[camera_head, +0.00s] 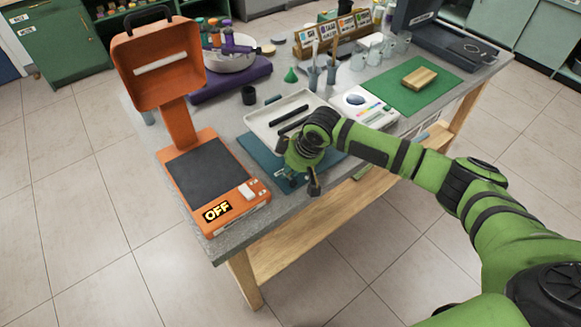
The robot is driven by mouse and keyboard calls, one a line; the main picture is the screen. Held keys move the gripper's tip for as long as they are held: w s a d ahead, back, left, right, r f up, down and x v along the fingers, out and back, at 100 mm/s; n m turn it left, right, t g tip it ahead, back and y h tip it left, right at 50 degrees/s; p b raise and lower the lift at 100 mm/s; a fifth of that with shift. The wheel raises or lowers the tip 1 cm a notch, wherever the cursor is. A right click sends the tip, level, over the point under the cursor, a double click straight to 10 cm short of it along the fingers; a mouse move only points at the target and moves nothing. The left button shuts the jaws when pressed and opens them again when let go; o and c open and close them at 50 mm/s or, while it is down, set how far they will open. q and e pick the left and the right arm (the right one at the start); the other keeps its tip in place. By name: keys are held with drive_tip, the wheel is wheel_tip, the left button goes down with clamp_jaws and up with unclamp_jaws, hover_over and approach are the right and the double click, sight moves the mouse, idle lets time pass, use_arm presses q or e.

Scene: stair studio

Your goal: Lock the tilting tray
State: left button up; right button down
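The tilting tray (265,125) is a shallow white tray with a dark bar lying in it. It sits over a teal base (256,150) near the front edge of the grey table, and looks tilted. My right arm reaches in from the right, and my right gripper (300,166) is over the tray's front part and the base, hiding much of both. A small dark upright part (314,186) shows at the base's front edge, by the gripper. Whether the fingers touch anything is hidden. My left gripper is out of view.
An orange device (190,125) with a raised hood and an "OFF" label stands left of the tray. A white panel (362,104) and a green mat (418,100) with a wooden block (419,77) lie to the right. Cups and a purple mat (230,82) are behind.

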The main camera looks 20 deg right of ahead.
drive_tip(key=shift+r, duration=0.1)
drive_tip(key=shift+n+p, duration=0.5)
drive_tip(key=shift+p, duration=0.15)
drive_tip(key=shift+a+n+y, duration=0.15)
drive_tip(key=shift+n+y, duration=0.25)
drive_tip(key=shift+n, duration=0.1)
drive_tip(key=c, duration=1.4)
unclamp_jaws()
drive_tip(key=v, duration=1.2)
drive_tip(key=shift+w, duration=0.2)
drive_tip(key=shift+a, duration=0.1)
